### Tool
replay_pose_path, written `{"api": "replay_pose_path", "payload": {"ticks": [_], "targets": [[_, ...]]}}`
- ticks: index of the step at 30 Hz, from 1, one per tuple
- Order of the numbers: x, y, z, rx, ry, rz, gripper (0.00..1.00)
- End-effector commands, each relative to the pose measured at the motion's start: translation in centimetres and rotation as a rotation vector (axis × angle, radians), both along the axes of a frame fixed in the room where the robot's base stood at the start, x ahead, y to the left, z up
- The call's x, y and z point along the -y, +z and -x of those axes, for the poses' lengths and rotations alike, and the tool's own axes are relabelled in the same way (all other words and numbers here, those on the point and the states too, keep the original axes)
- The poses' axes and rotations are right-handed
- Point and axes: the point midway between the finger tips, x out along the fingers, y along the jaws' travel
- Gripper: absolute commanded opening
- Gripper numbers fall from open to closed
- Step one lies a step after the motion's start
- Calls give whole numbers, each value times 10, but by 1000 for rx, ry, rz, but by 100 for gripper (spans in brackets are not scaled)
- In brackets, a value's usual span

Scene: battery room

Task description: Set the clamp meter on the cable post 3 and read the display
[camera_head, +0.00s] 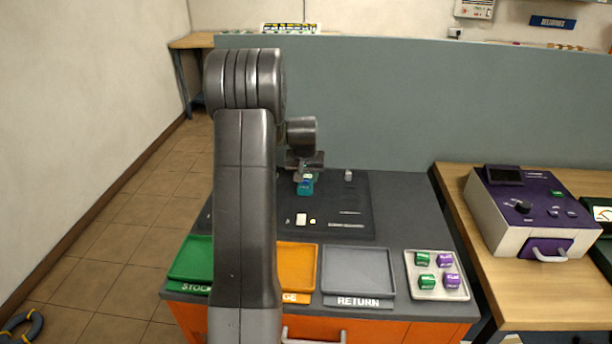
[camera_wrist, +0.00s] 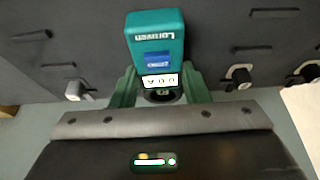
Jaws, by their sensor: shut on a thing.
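My gripper (camera_head: 305,164) is shut on a teal clamp meter (camera_head: 306,187) above or at the dark panel. The wrist view shows the meter (camera_wrist: 155,35) between the green fingers of my gripper (camera_wrist: 160,88), with its lettering upside down. Its small white display (camera_wrist: 160,81) is lit and appears to read 0.0 A, upside down. A dark round part shows just below the display; I cannot tell whether it is a post or part of the meter. Small posts (camera_wrist: 240,76) (camera_wrist: 308,72) (camera_wrist: 70,86) stand beside it. Their numbers are unreadable, and I cannot tell whether the jaw encloses one.
A dark panel (camera_head: 345,215) lies on the bench. Along its front are a green tray (camera_head: 190,258), an orange tray (camera_head: 298,268), a grey RETURN tray (camera_head: 358,270) and a holder (camera_head: 437,290) with green and purple blocks. A purple-topped instrument (camera_head: 530,210) stands right.

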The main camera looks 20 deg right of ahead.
Motion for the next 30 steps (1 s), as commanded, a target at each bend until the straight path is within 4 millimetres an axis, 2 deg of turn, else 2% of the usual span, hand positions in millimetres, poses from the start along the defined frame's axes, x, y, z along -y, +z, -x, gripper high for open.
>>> {"api": "replay_pose_path", "payload": {"ticks": [7,8,9,18,30], "targets": [[0,-6,0,1,0,0,12],[0,-5,0,1,0,0,43],[0,-5,0,1,0,0,50],[0,-4,1,-1,0,0,50],[-5,25,11,1,0,0,50]]}}
